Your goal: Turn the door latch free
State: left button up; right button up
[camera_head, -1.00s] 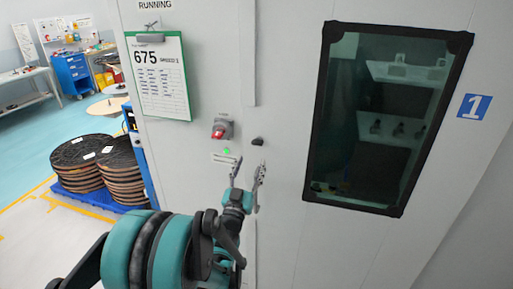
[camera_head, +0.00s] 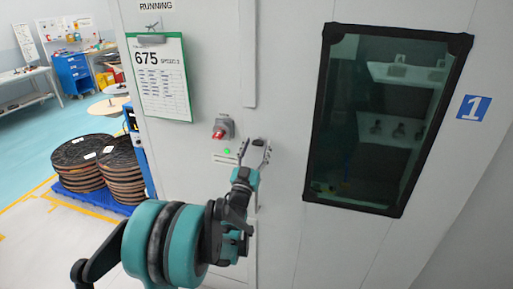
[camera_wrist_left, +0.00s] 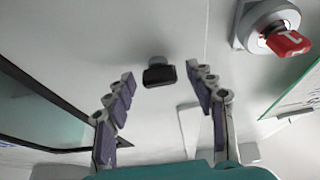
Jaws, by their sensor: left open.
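The door latch is a small black knob (camera_head: 259,142) on the white door (camera_head: 285,215), left of the dark window. In the left wrist view the black latch (camera_wrist_left: 159,73) sits ahead of and between my fingertips, with a gap to each side. My left gripper (camera_head: 255,152) is open at the latch, its two fingers spread on either side; it also shows in the left wrist view (camera_wrist_left: 160,86). The fingers do not appear to touch the latch. My right gripper is not in view.
A red switch (camera_head: 220,129) on a grey base sits left of the latch, with a green light (camera_head: 227,151) below it. A clipboard (camera_head: 160,78) hangs further left. The dark window (camera_head: 385,115) lies to the right.

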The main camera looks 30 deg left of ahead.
pick_arm(q)
jog(key=c, duration=1.2)
jog(key=shift+o, duration=0.2)
jog(key=shift+m, duration=0.6)
jog(key=m+h, duration=0.2)
jog(key=m, duration=0.2)
jog(key=m+h, duration=0.2)
jog(key=m, duration=0.2)
jog(key=shift+a+h+b, duration=0.2)
jog(key=shift+h+b, duration=0.1)
jog(key=shift+b, duration=0.05)
jog(key=m+g+h, duration=0.1)
jog(key=m, duration=0.2)
jog(key=m+g+h+p, duration=0.1)
jog(key=m, duration=0.3)
jog(key=shift+r+h, duration=0.2)
jog(key=shift+h, duration=0.1)
jog(key=m+g+p, duration=0.1)
jog(key=m, duration=0.2)
jog(key=m+g+p, duration=0.1)
jog(key=m, duration=0.2)
jog(key=shift+h, duration=0.3)
jog(key=shift+p, duration=0.3)
